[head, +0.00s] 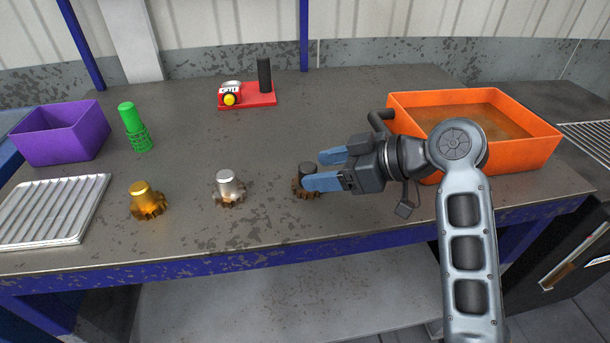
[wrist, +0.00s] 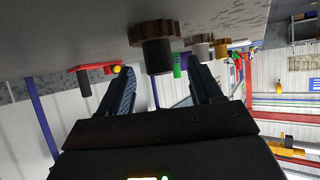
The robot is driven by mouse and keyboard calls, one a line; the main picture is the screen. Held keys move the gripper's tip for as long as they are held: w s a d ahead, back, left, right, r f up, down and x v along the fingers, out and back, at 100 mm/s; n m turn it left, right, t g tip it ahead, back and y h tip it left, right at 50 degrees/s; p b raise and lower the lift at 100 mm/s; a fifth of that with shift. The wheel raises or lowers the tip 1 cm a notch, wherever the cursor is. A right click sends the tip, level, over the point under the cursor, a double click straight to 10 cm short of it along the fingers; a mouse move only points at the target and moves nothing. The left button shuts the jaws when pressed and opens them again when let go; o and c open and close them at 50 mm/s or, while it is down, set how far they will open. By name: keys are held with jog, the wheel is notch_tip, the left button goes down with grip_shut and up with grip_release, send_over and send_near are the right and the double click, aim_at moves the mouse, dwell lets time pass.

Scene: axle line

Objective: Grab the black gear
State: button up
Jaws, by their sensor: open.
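The black gear (head: 307,169) stands upright on the table near its front edge, with a dark hub on top and a brown toothed rim below. My gripper (head: 318,167) is open and comes in from the right, its blue fingertips at the hub; the near finger hides part of the gear. The wrist view is upside down. There the black gear (wrist: 158,56) shows between and just beyond the two open fingertips (wrist: 164,76), apart from both. Nothing is held.
A silver gear (head: 229,188) and a gold gear (head: 146,202) stand to the left. A green part (head: 134,128), a purple bin (head: 62,145) and a ribbed metal tray (head: 52,212) are farther left. A red base (head: 262,99) is behind; an orange bin (head: 520,141) is right.

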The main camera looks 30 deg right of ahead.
aim_at(300, 170)
jog(key=shift+r+x, duration=0.2)
jog(key=shift+x, duration=2.5)
jog(key=shift+w, duration=0.15)
jog(key=shift+c, duration=0.4)
jog(key=shift+p, duration=0.3)
grip_shut()
